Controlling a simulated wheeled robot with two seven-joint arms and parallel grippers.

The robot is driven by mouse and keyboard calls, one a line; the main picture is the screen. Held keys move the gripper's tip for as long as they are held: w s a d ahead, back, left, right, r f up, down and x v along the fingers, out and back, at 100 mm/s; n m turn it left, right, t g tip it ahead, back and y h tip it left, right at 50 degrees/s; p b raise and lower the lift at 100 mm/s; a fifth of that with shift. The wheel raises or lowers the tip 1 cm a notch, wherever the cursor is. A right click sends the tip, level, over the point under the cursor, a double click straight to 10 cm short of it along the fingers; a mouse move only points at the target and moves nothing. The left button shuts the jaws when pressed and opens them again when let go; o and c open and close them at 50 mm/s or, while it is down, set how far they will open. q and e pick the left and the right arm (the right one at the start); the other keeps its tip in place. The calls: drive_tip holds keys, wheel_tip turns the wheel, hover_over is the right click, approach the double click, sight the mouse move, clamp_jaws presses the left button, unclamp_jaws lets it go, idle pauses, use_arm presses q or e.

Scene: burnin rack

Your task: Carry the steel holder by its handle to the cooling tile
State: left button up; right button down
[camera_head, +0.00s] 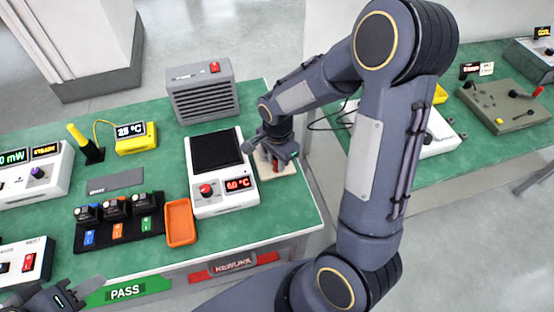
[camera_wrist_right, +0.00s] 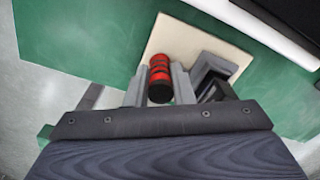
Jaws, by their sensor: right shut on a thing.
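My right gripper (camera_head: 276,153) is shut on the red handle (camera_wrist_right: 160,70) with black bands, which sits between its two fingers in the right wrist view. The grey steel holder (camera_wrist_right: 216,68) shows beside the handle, partly hidden by the gripper. Beneath them is the pale beige cooling tile (camera_wrist_right: 190,34), also visible under the gripper in the head view (camera_head: 289,169). The holder is over the tile; I cannot tell whether it touches it. In the head view the gripper hides most of the holder. My left gripper (camera_head: 72,294) is low at the bottom left, away from these things; its opening is unclear.
A white hot plate (camera_head: 226,204) with a black top and red display stands just left of the tile. A grey vented box (camera_head: 203,94) is behind. An orange tray (camera_head: 180,222) and a black rack (camera_head: 120,232) lie further left. The green bench's right edge is close to the tile.

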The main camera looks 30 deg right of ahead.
drive_tip(key=shift+f, duration=0.2)
drive_tip(key=c, duration=1.3)
unclamp_jaws()
drive_tip(key=shift+o, duration=0.2)
drive_tip(key=shift+r, duration=0.1)
wheel_tip(320, 180, up, 11)
drive_tip(key=shift+s+r+p, duration=0.1)
drive_tip(key=shift+p, duration=0.25)
drive_tip(key=s+a+r+n+t+y, duration=0.2)
drive_tip(key=s+n, duration=0.4)
drive_tip(key=s, duration=0.2)
drive_tip(key=s+a+r+n+t+y, duration=0.1)
drive_tip(key=s+a+r+n+t, duration=0.1)
drive_tip(key=s+n, duration=0.5)
drive_tip(key=shift+s+r+n+t+y, duration=0.3)
drive_tip(key=shift+s+r+t+y, duration=0.1)
drive_tip(key=shift+s+r+t, duration=0.4)
